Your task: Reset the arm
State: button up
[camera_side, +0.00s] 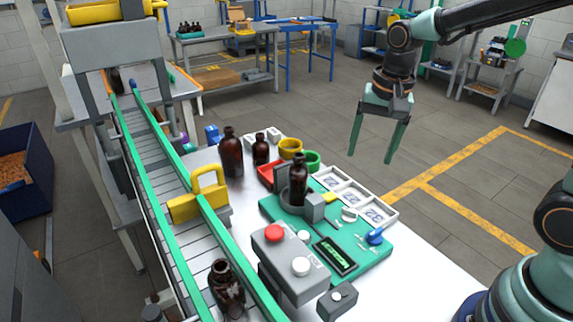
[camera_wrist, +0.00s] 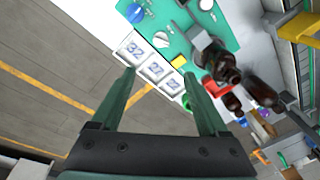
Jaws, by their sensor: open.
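My gripper (camera_side: 378,152) hangs at the upper right in the side view, over the floor beyond the table's right edge. Its two green fingers are apart with nothing between them. In the wrist view the open fingers (camera_wrist: 165,90) point towards the numbered white tray. An amber bottle (camera_side: 299,180) stands upright in a grey holder on the green board (camera_side: 350,262); it also shows in the wrist view (camera_wrist: 222,68). A large amber bottle (camera_side: 231,152) and a smaller one (camera_side: 261,149) stand at the back of the table. Another amber bottle (camera_side: 226,287) is on the conveyor in front.
A conveyor (camera_side: 165,180) with green rails and a yellow clamp (camera_side: 200,196) runs along the left. A grey button box (camera_side: 290,262) stands at the table's front. The numbered white tray (camera_side: 388,215) lies at the right edge. Yellow and green rings (camera_side: 290,146) sit behind. The air around my gripper is clear.

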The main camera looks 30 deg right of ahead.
jog(key=s+r+n+t, duration=0.4)
jog(key=s+n, duration=0.3)
jog(key=n, duration=0.2)
jog(key=shift+d+r+n, duration=0.4)
jog(key=shift+d+r, duration=0.05)
jog(key=shift+r, duration=0.2)
jog(key=o, duration=0.4)
jog(key=shift+c, duration=0.2)
jog(key=w+a+f+g, duration=0.1)
jog(key=a+f+g, duration=0.15)
jog(key=a, duration=0.25)
jog(key=w+a+f+g, duration=0.1)
jog(key=w+a+g, duration=0.15)
jog(key=a, duration=0.35)
notch_tip(320, 180, down, 11)
jog(key=s, duration=0.1)
jog(key=shift+a, duration=0.4)
jog(key=shift+r, duration=0.1)
notch_tip(320, 180, up, 10)
jog(key=s+d+r+t, duration=0.1)
jog(key=d+r+t, duration=0.1)
jog(key=d, duration=0.4)
jog(key=s+d+r+t, duration=0.1)
jog(key=d+r+t, duration=0.1)
jog(key=d, duration=0.4)
jog(key=shift+s+r+t, duration=0.15)
jog(key=shift+s+t, duration=0.1)
jog(key=shift+t, duration=0.35)
